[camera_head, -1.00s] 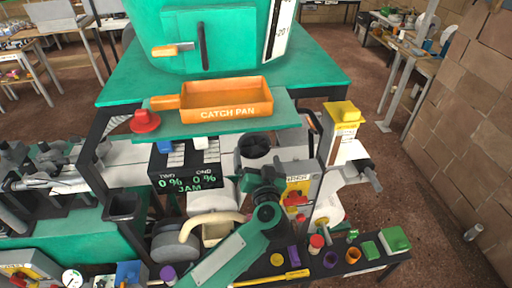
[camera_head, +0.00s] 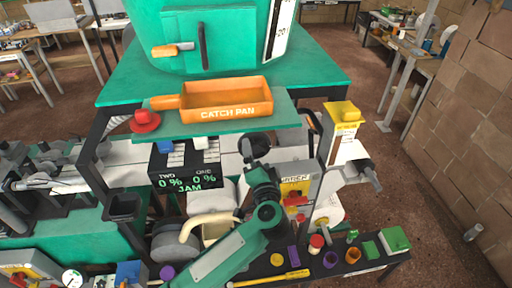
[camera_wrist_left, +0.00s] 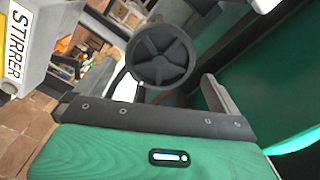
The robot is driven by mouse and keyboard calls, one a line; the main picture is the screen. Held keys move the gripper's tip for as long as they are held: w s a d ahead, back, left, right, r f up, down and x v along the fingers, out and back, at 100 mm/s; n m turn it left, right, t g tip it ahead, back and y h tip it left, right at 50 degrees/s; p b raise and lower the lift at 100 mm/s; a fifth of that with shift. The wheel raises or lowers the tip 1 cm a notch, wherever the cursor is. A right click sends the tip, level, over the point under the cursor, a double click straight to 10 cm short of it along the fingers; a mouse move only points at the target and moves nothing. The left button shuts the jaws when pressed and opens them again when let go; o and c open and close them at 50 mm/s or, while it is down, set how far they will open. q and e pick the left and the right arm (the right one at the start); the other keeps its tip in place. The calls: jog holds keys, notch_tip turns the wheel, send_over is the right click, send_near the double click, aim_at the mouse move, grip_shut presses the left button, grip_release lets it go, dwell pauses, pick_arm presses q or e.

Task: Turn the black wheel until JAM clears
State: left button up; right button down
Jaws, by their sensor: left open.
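The black spoked wheel (camera_wrist_left: 162,66) shows in the left wrist view, ahead of and between the two jaws of my left gripper. It looks untouched, with a jaw on each side. In the head view my left gripper (camera_head: 255,152) is at the wheel and covers much of it. The gripper is open and empty. The black display (camera_head: 185,168) left of it reads TWO 0 %, ONE 0 % and JAM in green. My right gripper is not in view.
The orange catch pan (camera_head: 225,112) sits on the green shelf above the wheel. A grey box marked STIRRER (camera_wrist_left: 20,40) is at the left in the wrist view. A grey and yellow post (camera_head: 343,125) stands right of the wheel. Small coloured parts lie on the front bench.

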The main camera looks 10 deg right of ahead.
aim_at(255, 148)
pick_arm(q)
jog(key=shift+w, duration=0.1)
jog(key=shift+w, duration=1.95)
jog(key=c, duration=0.8)
